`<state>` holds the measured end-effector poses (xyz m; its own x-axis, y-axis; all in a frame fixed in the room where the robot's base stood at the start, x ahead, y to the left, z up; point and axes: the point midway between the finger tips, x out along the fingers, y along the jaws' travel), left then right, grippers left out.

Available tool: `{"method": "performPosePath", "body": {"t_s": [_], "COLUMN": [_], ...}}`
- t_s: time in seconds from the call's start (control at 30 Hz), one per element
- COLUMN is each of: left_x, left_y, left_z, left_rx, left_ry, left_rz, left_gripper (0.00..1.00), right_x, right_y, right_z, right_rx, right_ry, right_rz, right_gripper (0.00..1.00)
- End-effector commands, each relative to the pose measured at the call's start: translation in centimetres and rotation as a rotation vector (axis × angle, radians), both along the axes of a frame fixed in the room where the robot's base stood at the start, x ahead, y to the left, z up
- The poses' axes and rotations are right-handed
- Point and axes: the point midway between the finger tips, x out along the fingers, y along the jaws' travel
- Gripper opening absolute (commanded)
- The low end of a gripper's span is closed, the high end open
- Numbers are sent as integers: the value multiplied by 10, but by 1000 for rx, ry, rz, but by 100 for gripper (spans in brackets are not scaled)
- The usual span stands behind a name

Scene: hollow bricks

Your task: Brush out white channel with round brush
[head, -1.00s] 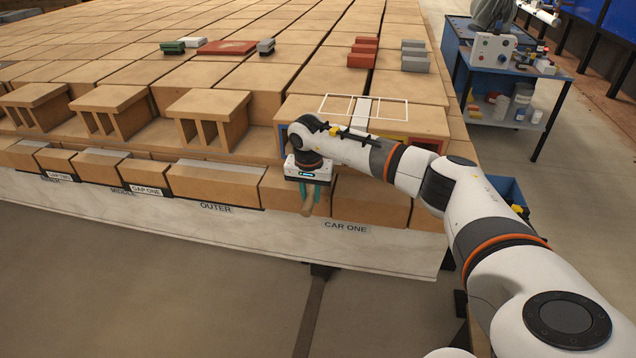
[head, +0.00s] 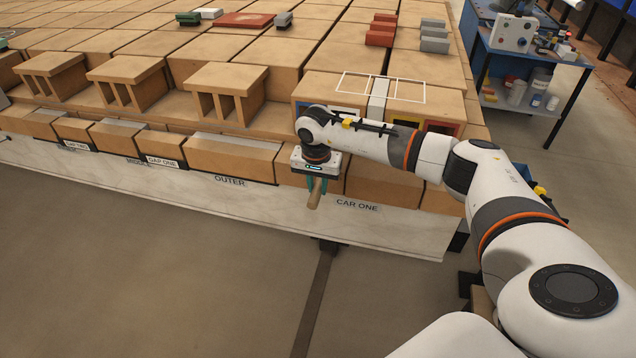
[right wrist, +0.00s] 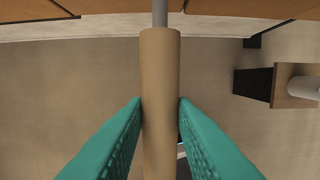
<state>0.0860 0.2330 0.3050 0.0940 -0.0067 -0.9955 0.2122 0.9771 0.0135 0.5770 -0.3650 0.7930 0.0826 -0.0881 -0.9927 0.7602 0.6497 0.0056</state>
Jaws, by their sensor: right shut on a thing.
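My right gripper (head: 316,186) has teal fingers shut on the wooden handle of the round brush (head: 314,200), in front of the brick car's near face. In the right wrist view the fingertips (right wrist: 160,102) grip both sides of the tan handle (right wrist: 160,75), and a grey rod (right wrist: 160,12) runs on from its far end. The bristles are out of sight. The white-edged channel (head: 345,111) opens in the brick block behind my forearm, partly hidden by it. My left gripper is not in view.
White outline frames and a grey strip (head: 378,95) lie on top of the block. Hollow bricks (head: 222,90) stand to the left. A blue cart (head: 530,80) stands at right. The floor in front is clear.

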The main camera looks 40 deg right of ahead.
Motion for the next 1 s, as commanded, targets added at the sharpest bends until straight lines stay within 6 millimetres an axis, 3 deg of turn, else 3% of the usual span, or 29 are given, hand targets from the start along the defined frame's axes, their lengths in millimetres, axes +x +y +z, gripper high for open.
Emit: {"method": "performPosePath", "body": {"t_s": [1.0], "left_x": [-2], "left_y": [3], "left_z": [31], "left_rx": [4], "left_ry": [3], "left_rz": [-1], "left_gripper": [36], "right_x": [-49], "right_y": [57], "right_z": [2], "right_rx": [0], "right_ry": [0], "right_rz": [2], "right_gripper": [6]}}
